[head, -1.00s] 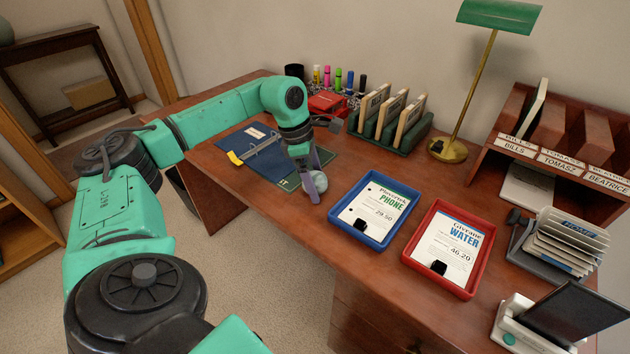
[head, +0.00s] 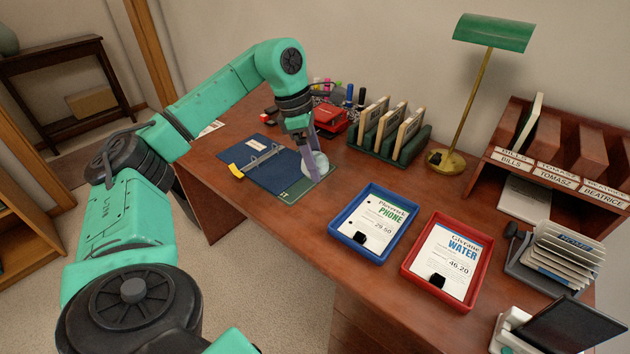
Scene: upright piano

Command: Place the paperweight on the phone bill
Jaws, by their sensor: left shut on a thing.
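The paperweight (head: 320,162) is a round, pale glassy ball. My left gripper (head: 313,170) is shut on it, above the right end of the blue binder, with a finger covering part of the ball. The phone bill (head: 383,220) is a white sheet headed PHONE, lying in a blue tray (head: 342,237) to the right of the gripper. A small black object (head: 360,237) sits at the sheet's lower edge. My right gripper is not in view.
A red tray (head: 408,262) with a water bill (head: 447,258) stands right of the blue tray. The blue binder (head: 270,165) lies open at left. A green file rack (head: 412,152), brass lamp (head: 447,160) and red stapler-like object (head: 332,117) stand behind.

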